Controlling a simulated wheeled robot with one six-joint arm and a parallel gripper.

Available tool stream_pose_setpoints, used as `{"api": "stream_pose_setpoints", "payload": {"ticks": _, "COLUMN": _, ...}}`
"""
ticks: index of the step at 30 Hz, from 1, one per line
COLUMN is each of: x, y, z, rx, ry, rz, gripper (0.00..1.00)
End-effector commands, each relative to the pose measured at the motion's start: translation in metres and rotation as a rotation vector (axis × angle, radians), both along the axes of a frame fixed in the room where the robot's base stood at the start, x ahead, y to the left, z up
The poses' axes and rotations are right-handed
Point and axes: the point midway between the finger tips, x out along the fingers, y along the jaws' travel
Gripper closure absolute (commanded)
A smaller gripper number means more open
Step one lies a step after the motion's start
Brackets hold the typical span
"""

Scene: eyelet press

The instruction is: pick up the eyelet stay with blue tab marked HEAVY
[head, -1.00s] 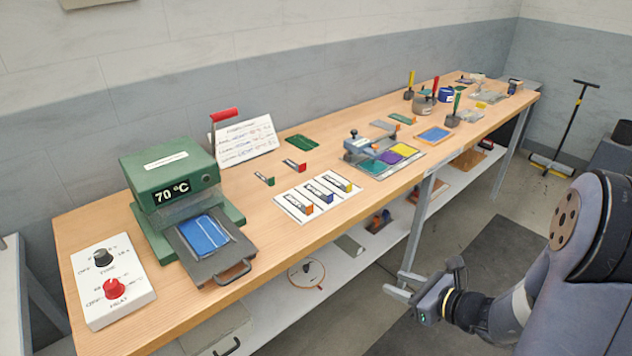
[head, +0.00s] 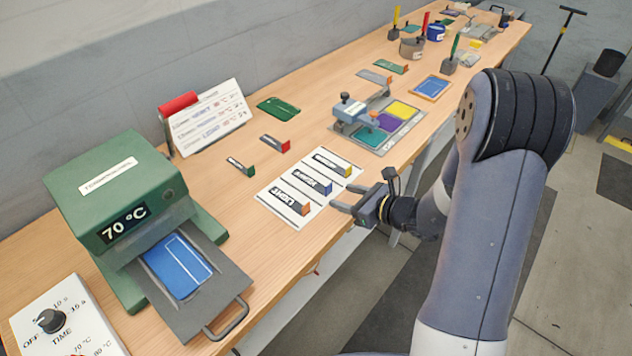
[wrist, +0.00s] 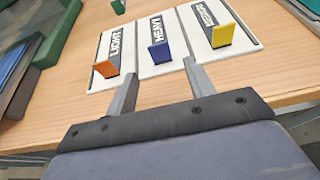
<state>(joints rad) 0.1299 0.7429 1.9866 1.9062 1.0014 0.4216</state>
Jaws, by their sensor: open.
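The eyelet stay with the blue tab (head: 326,188) marked HEAVY lies in the middle of a white card (head: 268,197) on the bench. In the wrist view its blue tab (wrist: 160,51) stands upright, just beyond and between my fingertips. My gripper (head: 343,208) is open and empty at the bench's front edge, close to the card. Its two fingers (wrist: 160,75) point toward the blue tab and do not touch it. An orange-tab stay (wrist: 106,67) marked LIGHT lies to the left, and a yellow-tab stay (wrist: 222,35) to the right.
A green press (head: 120,190) showing 70 °C stands at left, with a blue plate (head: 178,265) on its tray. Loose stays with green (head: 249,170) and red (head: 284,146) tabs lie behind the card. A fixture with coloured pads (head: 385,125) stands to the right.

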Motion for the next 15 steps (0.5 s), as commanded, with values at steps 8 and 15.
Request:
{"api": "stream_pose_setpoints", "payload": {"ticks": 8, "x": 0.021, "y": 0.025, "z": -0.011, "rx": 0.001, "ry": 0.001, "rz": 0.003, "gripper": 0.49}}
{"api": "stream_pose_setpoints", "payload": {"ticks": 15, "x": 0.024, "y": 0.027, "z": -0.014, "rx": 0.000, "ry": 0.000, "rz": 0.001, "gripper": 0.49}}
